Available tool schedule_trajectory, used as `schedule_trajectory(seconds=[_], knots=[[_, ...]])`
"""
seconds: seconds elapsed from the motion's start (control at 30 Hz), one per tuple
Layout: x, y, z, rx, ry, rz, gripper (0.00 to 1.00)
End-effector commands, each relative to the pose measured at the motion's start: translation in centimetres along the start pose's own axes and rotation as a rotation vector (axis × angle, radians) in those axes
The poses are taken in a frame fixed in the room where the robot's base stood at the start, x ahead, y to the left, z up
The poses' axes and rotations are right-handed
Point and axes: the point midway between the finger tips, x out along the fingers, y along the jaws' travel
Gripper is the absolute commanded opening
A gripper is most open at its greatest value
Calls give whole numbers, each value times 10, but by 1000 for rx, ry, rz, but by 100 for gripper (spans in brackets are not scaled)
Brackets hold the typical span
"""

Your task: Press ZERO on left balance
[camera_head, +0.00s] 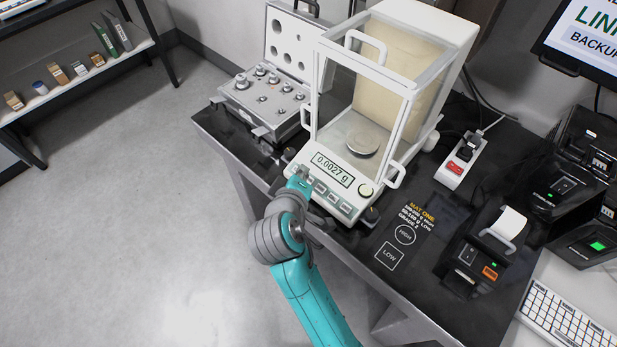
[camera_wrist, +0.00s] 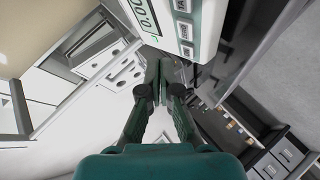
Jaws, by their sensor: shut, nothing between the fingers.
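The balance (camera_head: 340,206) is white, with a glass draft shield, a round pan and a row of grey buttons on its front panel. Its display (camera_head: 333,169) reads 0.0027 g. My gripper (camera_head: 303,177) is shut and empty at the panel's left front corner, covering part of the button row's left end. In the wrist view my shut fingers (camera_wrist: 166,66) are beside the panel edge, with the display (camera_wrist: 142,14) and buttons (camera_wrist: 184,28) above them. I cannot read the ZERO label or tell whether a fingertip touches a button.
An open weight case (camera_head: 262,98) stands left of the balance. A power strip (camera_head: 461,160) and a printer (camera_head: 484,250) stand to the right on the black table. The mat's HIGH and LOW marks (camera_head: 390,256) are clear. A monitor (camera_head: 590,40) hangs at the upper right.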

Motion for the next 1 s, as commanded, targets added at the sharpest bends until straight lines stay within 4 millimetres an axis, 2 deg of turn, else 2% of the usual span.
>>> schedule_trajectory(seconds=[0.3,1.0], knots=[[14,-10,11,0,-1,0,0],[15,-11,11,0,0,0,0]])
